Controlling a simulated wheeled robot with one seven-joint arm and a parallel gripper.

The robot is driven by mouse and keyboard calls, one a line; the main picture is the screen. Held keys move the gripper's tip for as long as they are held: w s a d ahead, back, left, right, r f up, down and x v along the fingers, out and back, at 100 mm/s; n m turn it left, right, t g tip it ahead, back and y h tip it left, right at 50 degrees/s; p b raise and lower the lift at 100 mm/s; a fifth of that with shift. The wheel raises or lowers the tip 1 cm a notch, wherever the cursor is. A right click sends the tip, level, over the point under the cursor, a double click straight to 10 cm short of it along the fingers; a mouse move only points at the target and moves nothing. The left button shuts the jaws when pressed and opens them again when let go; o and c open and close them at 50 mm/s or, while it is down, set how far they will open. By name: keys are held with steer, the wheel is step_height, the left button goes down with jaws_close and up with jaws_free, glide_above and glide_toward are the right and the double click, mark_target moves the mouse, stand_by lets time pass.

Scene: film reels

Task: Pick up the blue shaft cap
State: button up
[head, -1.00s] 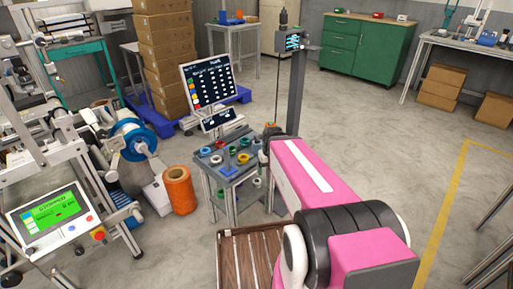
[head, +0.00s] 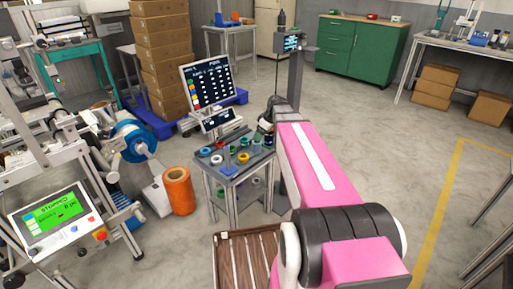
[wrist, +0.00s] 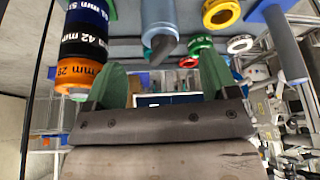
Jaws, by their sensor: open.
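My gripper (wrist: 162,64) shows in the wrist view with its two green fingers apart. A grey-blue cylinder (wrist: 160,18) with a darker blue-grey end (wrist: 161,47) shows between and beyond the fingers. I cannot tell whether this end is the blue shaft cap, or whether it lies within the fingers' reach.
A stack of blue, black and orange marked rings (wrist: 84,45) is close to the left finger. A yellow ring (wrist: 221,13) and green and red rings lie to the right. A screen (head: 207,80) stands behind the table; an orange spool (head: 178,190) is on the floor left.

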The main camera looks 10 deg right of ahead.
mark_target(257, 146)
steer(key=x, duration=0.7)
steer(key=shift+w+a, duration=0.25)
steer(key=shift+a, duration=0.05)
steer(key=c, duration=1.1)
